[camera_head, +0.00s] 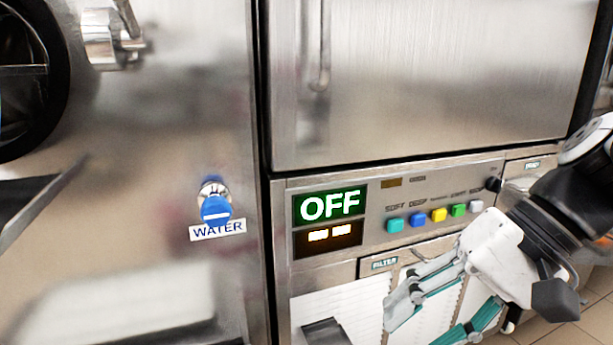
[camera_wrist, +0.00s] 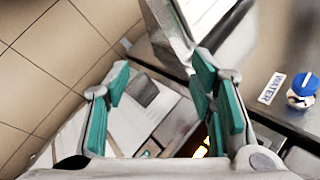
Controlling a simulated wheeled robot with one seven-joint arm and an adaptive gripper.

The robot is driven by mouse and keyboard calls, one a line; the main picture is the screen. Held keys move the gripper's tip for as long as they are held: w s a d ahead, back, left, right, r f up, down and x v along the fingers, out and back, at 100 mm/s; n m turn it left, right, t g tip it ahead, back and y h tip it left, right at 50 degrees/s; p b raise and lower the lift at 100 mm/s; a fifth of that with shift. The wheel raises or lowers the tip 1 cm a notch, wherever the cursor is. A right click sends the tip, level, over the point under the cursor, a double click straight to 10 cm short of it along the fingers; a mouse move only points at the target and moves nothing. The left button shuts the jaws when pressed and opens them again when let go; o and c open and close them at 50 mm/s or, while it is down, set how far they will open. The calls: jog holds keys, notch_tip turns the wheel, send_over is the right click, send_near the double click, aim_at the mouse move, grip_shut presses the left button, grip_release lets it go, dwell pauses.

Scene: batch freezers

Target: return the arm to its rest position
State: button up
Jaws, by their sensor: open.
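My gripper (camera_head: 432,318) is at the lower right of the head view, in front of the lower part of a steel batch freezer. Its white and teal fingers stand apart with nothing between them. In the wrist view my gripper (camera_wrist: 160,100) also shows open and empty, with a white panel and a dark grey block beyond it. My black and white arm reaches in from the right edge of the head view.
The freezer's control panel (camera_head: 397,203) has a display (camera_head: 330,206) reading OFF and several coloured buttons. A blue WATER knob (camera_head: 215,208) is on the left machine; it also shows in the wrist view (camera_wrist: 305,85). Tiled floor (camera_wrist: 50,60) lies beside the machines.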

jog(key=s+d+f+n+h, duration=0.1)
jog(key=s+d+f+h, duration=0.2)
jog(key=s, duration=0.4)
jog(key=s+d+f+n+h, duration=0.1)
jog(key=s+d+n+h, duration=0.15)
jog(key=s+h, duration=0.35)
notch_tip(320, 180, up, 38)
jog(key=t+y+p, duration=0.1)
jog(key=t+p, duration=0.2)
jog(key=p, duration=3.4)
jog(key=shift+s+d+r+t+y, duration=0.2)
jog(key=shift+s+d+t+y, duration=0.1)
jog(key=shift+s, duration=0.15)
jog(key=shift+m, duration=0.25)
jog(key=shift+c, duration=0.6)
